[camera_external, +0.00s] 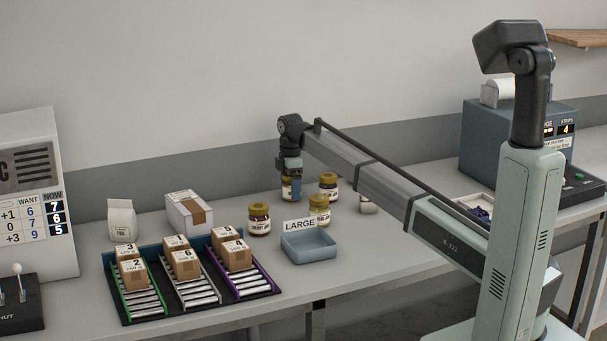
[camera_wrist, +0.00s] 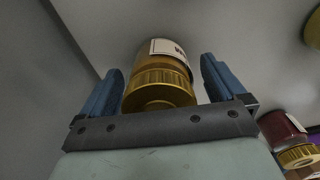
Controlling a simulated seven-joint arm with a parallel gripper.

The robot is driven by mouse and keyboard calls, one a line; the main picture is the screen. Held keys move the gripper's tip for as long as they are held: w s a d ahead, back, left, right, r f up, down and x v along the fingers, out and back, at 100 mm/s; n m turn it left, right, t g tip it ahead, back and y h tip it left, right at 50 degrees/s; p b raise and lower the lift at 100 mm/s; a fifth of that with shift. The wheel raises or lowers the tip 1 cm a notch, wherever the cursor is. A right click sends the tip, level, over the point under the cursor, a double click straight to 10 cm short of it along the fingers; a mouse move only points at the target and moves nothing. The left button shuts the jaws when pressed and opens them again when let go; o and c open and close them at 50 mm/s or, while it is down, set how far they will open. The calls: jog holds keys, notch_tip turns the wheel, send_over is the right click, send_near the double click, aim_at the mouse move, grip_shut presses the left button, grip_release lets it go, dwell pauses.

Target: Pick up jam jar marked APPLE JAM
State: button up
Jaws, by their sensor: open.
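My gripper (camera_external: 292,184) points down at a jar (camera_external: 286,192) at the back of the counter and partly hides it. In the wrist view the open blue fingers of my gripper (camera_wrist: 160,84) stand on either side of a gold-lidded jar (camera_wrist: 160,92), with gaps showing. This jar has amber contents and a white label; its words are too cut off to read. Other gold-lidded jars stand nearby: a dark one (camera_external: 259,221), a yellowish one (camera_external: 320,214) and a red-brown one (camera_external: 328,190). I cannot tell which is marked APPLE JAM.
A blue-grey tray (camera_external: 309,247) marked LARGE stands in front of the jars. To its left, several small boxes sit on a dark roller rack (camera_external: 265,290). A white carton (camera_external: 188,213) and white bag (camera_external: 122,221) are behind the rack. Another jar (camera_wrist: 282,128) shows at the wrist view's right.

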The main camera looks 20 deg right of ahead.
jog(key=c, duration=1.4)
jog(key=shift+r, duration=0.1)
